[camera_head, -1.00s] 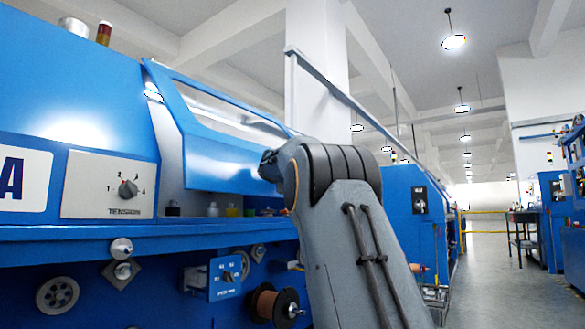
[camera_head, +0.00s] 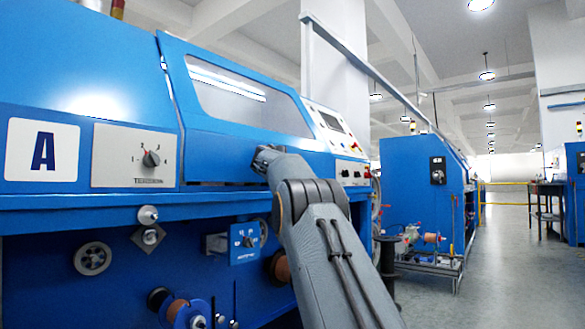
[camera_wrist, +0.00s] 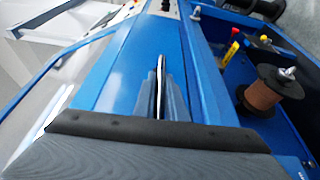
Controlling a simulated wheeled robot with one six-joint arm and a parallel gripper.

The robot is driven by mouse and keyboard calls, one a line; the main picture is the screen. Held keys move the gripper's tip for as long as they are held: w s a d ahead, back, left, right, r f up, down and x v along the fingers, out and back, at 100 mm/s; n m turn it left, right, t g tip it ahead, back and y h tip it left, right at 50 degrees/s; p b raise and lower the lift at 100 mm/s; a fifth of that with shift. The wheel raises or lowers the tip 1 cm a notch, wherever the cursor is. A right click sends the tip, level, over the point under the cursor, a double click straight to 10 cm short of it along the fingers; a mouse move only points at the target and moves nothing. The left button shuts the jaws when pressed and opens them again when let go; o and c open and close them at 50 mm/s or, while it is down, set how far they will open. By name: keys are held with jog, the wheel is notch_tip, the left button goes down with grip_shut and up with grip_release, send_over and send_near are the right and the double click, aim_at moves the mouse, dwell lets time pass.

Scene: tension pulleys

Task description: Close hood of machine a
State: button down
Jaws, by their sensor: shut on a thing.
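Machine A (camera_head: 90,95) is the blue machine on the left, marked with a white "A" sign (camera_head: 43,150). Its hood (camera_head: 235,137) is a blue frame with a clear window, swung low over the front. A thin dark strip shows between its lower edge and the ledge (camera_head: 110,200); I cannot tell whether they touch. My gripper is at the hood's lower front edge, partly hidden by my arm in the head view. In the wrist view my gripper (camera_wrist: 160,78) is shut on a thin part of the hood (camera_wrist: 125,75), its fingers close together.
A tension dial panel (camera_head: 133,157) sits left of the hood, and a control panel (camera_head: 335,125) right of it. Spools, such as the brown one in the wrist view (camera_wrist: 272,92), stick out below the ledge. Another blue machine (camera_head: 420,190) stands beyond; the right aisle (camera_head: 510,260) is clear.

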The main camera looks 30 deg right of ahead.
jog(key=shift+w+a+f, duration=0.3)
jog(key=shift+f, duration=0.05)
jog(key=c, duration=1.8)
grip_release()
jog(key=shift+w+a, duration=0.2)
jog(key=shift+a, duration=0.05)
jog(key=v, duration=0.3)
jog(key=b+v, duration=0.1)
jog(key=v, duration=0.3)
jog(key=shift+s, duration=0.4)
